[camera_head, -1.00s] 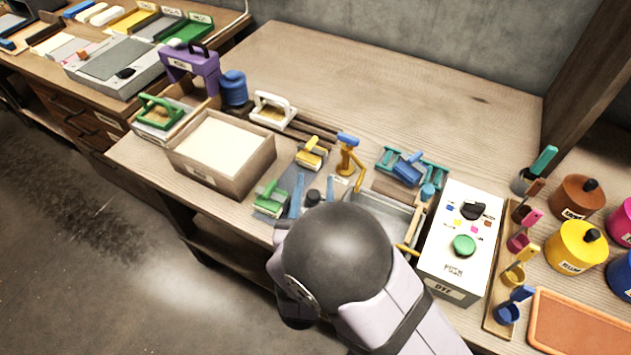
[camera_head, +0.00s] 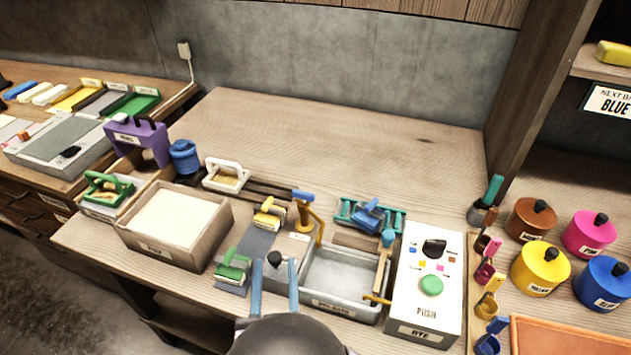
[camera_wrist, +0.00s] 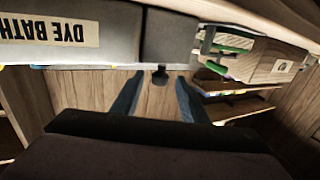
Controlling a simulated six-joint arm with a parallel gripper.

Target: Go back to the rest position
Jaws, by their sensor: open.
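My gripper (camera_head: 274,290) is at the bottom middle of the head view, in front of the bench's front edge. Its two blue fingers stand apart with nothing held between them. In the wrist view my gripper (camera_wrist: 155,98) also shows open, the fingers reaching towards the bench front. A small black knob (camera_head: 274,259) shows just beyond the fingertips in the head view. It also shows between the fingers in the wrist view (camera_wrist: 160,77); I cannot tell how far it is from them.
The grey dye bath (camera_head: 340,303) and white dye box (camera_head: 425,323) stand right of my gripper. A green-handled block (camera_head: 233,266) and a wooden box (camera_head: 190,250) stand left. Dye pots, including a yellow one (camera_head: 540,270), are far right. The back of the bench (camera_head: 330,140) is clear.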

